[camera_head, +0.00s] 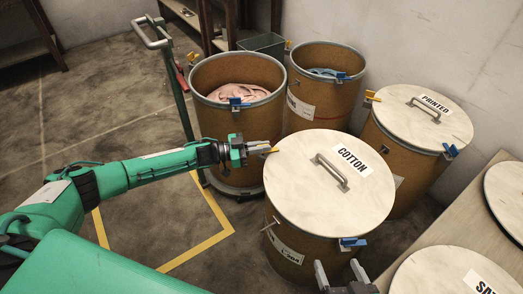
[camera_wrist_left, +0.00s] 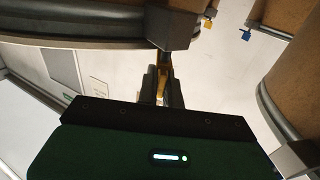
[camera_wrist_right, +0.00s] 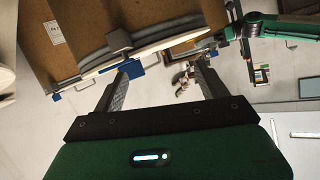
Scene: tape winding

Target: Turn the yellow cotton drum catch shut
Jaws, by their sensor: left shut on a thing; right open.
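The cotton drum (camera_head: 262,240) is brown, with a pale lid (camera_head: 300,205) labelled COTTON seated on top and a metal handle. Its yellow catch (camera_head: 271,151) is at the far left rim. My left gripper (camera_head: 262,147) is shut on the yellow catch; in the left wrist view the catch (camera_wrist_left: 163,68) shows as a thin yellow strip between the fingers (camera_wrist_left: 163,88). A blue catch (camera_head: 352,242) is on the drum's near right rim. My right gripper (camera_head: 339,272) is open and empty just below that blue catch; its fingers (camera_wrist_right: 163,85) stand wide apart in the right wrist view.
Two open drums with cloth, one pink (camera_head: 238,95) and one blue (camera_head: 325,74), stand behind. The PRINTED drum (camera_head: 400,150) is lidded at right. A table (camera_head: 455,222) with more lids is at right. A green trolley handle (camera_head: 170,70) rises behind my left arm.

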